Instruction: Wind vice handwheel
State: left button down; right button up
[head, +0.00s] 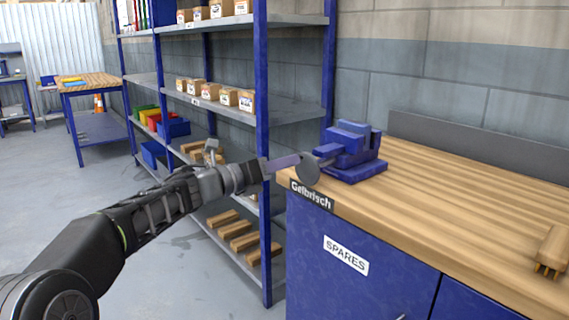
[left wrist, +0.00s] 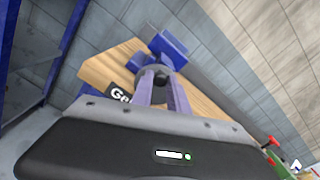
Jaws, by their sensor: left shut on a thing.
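A blue vice (head: 352,152) stands on the left end of the wooden bench top. Its grey round handwheel (head: 307,169) faces left, toward my left arm. My left gripper (head: 297,161) reaches in from the left, level with the handwheel, with its fingers at the wheel. In the left wrist view the vice (left wrist: 168,48) is straight ahead, and the fingers (left wrist: 161,85) are closed on the dark handwheel part (left wrist: 157,76) between their tips. The exact grip on the wheel is partly hidden by the fingers. My right gripper is not in view.
The bench (head: 470,190) has blue cabinet doors and a "SPARES" label (head: 346,255). A wooden brush (head: 553,250) lies at its right. Blue shelving (head: 262,120) with boxes stands close behind my left arm. The bench top's middle is clear.

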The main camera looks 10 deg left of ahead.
pick_arm(q)
jog(key=n+p, duration=0.3)
jog(key=shift+w+a+f+n, duration=0.25)
jog(key=shift+a+f+n, duration=0.05)
dwell(0.3)
jog(key=n+p, duration=0.3)
jog(key=shift+w+a+f+p, duration=0.2)
jog(key=shift+f+p, duration=0.1)
jog(key=shift+f, duration=0.1)
